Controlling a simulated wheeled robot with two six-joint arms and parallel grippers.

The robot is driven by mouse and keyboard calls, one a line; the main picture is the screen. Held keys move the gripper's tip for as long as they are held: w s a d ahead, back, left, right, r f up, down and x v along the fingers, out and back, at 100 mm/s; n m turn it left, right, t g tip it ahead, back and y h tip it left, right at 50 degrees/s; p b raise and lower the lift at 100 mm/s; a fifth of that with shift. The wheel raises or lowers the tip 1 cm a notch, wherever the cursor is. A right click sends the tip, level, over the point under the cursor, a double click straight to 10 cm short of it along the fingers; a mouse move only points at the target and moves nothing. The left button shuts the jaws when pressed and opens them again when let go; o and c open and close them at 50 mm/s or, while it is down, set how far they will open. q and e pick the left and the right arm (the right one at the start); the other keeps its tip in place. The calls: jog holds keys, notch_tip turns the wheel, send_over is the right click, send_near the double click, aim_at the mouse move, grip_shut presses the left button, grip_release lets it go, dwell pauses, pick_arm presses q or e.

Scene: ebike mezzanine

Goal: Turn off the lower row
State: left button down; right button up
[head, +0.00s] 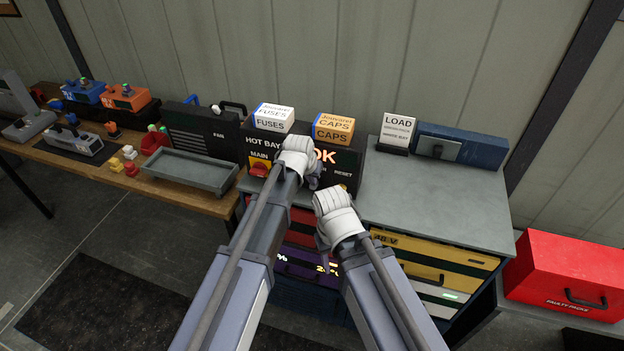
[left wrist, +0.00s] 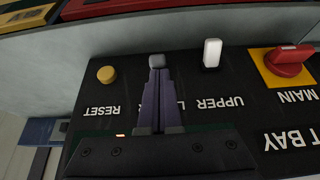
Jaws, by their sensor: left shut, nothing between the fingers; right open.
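The black HOT BAY panel (head: 258,144) stands on the bench in the head view and appears upside down in the left wrist view (left wrist: 240,95). There the white UPPER switch (left wrist: 212,53) stands beside a greyer switch top (left wrist: 157,61), whose label is mostly hidden behind my fingers and starts with L. My left gripper (left wrist: 157,72) is shut and empty, its tips at that greyer switch; I cannot tell whether they touch. In the head view my left gripper (head: 297,152) covers the switches. My right gripper (head: 333,200) is open, lower and right, its fingers mostly hidden.
The red MAIN knob (left wrist: 287,60) and yellow RESET button (left wrist: 106,74) flank the switches. FUSES (head: 272,117) and CAPS (head: 333,128) boxes sit on top of the panel. A LOAD sign (head: 398,127) stands right. Bare grey benchtop (head: 440,195) lies right of the panel.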

aim_at(312, 188)
pick_arm(q)
jog(key=shift+s+f, duration=0.1)
jog(key=shift+f, duration=0.05)
jog(key=t+b, duration=0.1)
jog(key=b, duration=0.1)
jog(key=s+f+t+b, duration=0.1)
jog(key=b, duration=0.1)
jog(key=f+t+h+b, duration=0.1)
jog(key=b, duration=0.1)
jog(key=shift+s+a, duration=0.25)
jog(key=shift+s, duration=0.05)
jog(key=shift+t+b, duration=0.3)
jog(key=shift+t, duration=0.1)
jog(key=shift+s+a+f+b, duration=0.1)
jog(key=shift+s+f+b, duration=0.05)
jog(key=shift+f+b, duration=0.25)
jog(key=shift+r, duration=0.25)
jog(key=shift+r+p, duration=0.7)
jog(key=shift+p, duration=0.25)
